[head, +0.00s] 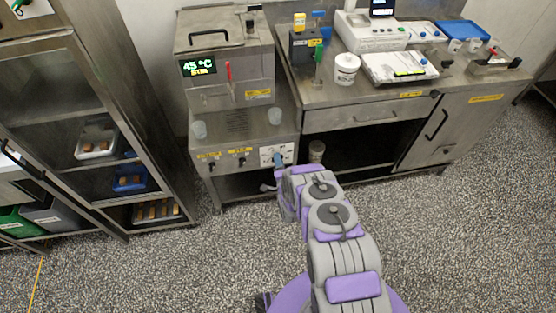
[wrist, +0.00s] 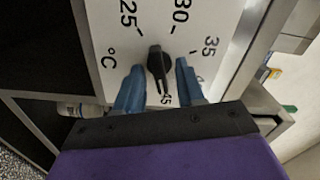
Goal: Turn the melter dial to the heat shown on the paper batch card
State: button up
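The melter (head: 225,75) stands at the back, its green display (head: 199,67) reading 45 °C. Its white dial plate (head: 272,150) is low on the front, and my gripper (head: 278,160) is at it. In the wrist view the black dial knob (wrist: 158,65) sits on the plate, which shows 25, 30, 35, 45 and °C. The knob's narrow end points down toward 45. My gripper (wrist: 160,70) has its two blue fingers on either side of the knob, with white plate showing between each finger and the knob. I cannot make out a paper batch card in either view.
Two small switches (head: 240,161) sit left of the dial plate. A steel bench (head: 385,97) on the right carries a white tub (head: 346,69), a scale (head: 370,36) and trays. A shelf rack (head: 70,120) stands at the left. The speckled floor in front is clear.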

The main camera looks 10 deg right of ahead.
jog(key=shift+c, duration=0.4)
grip_shut()
jog(key=n, duration=1.9)
jog(key=a+n, duration=0.1)
jog(key=n, duration=0.9)
jog(key=shift+s+a+n, duration=0.1)
jog(key=shift+n, duration=0.2)
dwell(0.4)
